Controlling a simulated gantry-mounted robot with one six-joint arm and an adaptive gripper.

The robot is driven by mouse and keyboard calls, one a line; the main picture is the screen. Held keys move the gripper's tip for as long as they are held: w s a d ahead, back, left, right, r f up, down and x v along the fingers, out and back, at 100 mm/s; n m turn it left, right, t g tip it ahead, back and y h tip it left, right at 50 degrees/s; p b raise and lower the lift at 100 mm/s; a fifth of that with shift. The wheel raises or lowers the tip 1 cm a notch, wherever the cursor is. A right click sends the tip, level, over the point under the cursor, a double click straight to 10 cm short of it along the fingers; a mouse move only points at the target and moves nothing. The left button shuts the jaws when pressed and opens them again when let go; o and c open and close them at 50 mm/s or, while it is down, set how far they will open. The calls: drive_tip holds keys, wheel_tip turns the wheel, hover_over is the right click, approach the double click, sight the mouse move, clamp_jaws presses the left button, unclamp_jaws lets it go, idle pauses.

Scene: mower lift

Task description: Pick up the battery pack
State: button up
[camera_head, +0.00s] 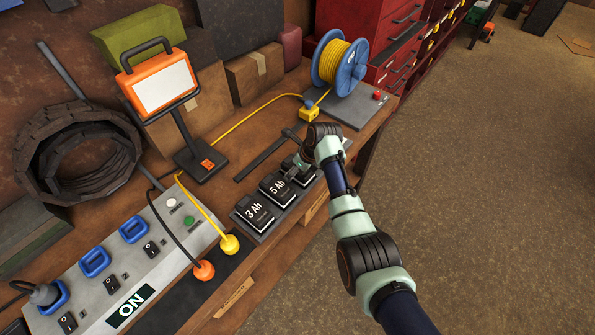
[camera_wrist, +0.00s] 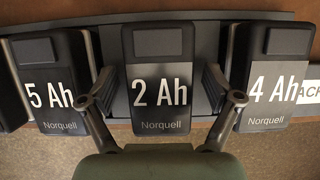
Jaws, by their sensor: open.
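Several black battery packs stand in a row on a dark rack at the bench's front edge. In the wrist view the 2 Ah pack (camera_wrist: 160,75) is in the middle, with the 5 Ah pack (camera_wrist: 52,80) left and the 4 Ah pack (camera_wrist: 272,75) right. My gripper (camera_wrist: 160,88) is open, one finger on each side of the 2 Ah pack, with gaps showing; I cannot tell their depth. In the head view the 3 Ah pack (camera_head: 254,212) and 5 Ah pack (camera_head: 278,189) show; my gripper (camera_head: 299,168) and arm largely hide the others.
A grey power panel (camera_head: 130,262) with blue sockets lies at the left. A work lamp (camera_head: 160,85), a cable reel (camera_head: 340,62) with yellow cable and a dark bar (camera_head: 262,158) are behind the packs. Open floor (camera_head: 490,190) lies to the right.

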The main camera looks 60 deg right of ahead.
drive_tip(key=shift+f, duration=0.25)
drive_tip(key=c, duration=1.7)
